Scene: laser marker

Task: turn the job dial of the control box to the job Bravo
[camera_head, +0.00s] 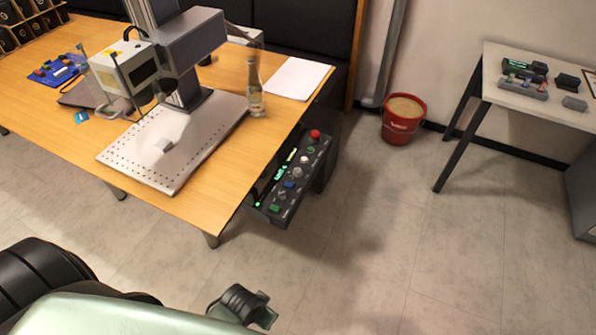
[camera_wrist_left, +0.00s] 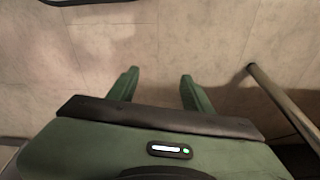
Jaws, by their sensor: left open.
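The dark control box (camera_head: 268,214) is at the right end of the wooden table, below the tabletop's edge. Its sloping panel has a red button at the far end, green, pale and blue controls, and a lit green display. A pale round knob (camera_head: 296,172) sits mid-panel; I cannot tell whether it is the job dial, and no job name is legible. In the left wrist view, my left gripper (camera_wrist_left: 160,88) is open and empty, with only floor between its green fingers. The box does not show there. My right gripper is not in view.
The laser marker (camera_head: 190,45) stands on the wooden table (camera_head: 215,205) above a perforated plate (camera_head: 185,145), beside a bottle (camera_head: 255,90). A red bucket (camera_head: 402,125) and a side table (camera_head: 500,65) are to the right. The floor before the box is clear.

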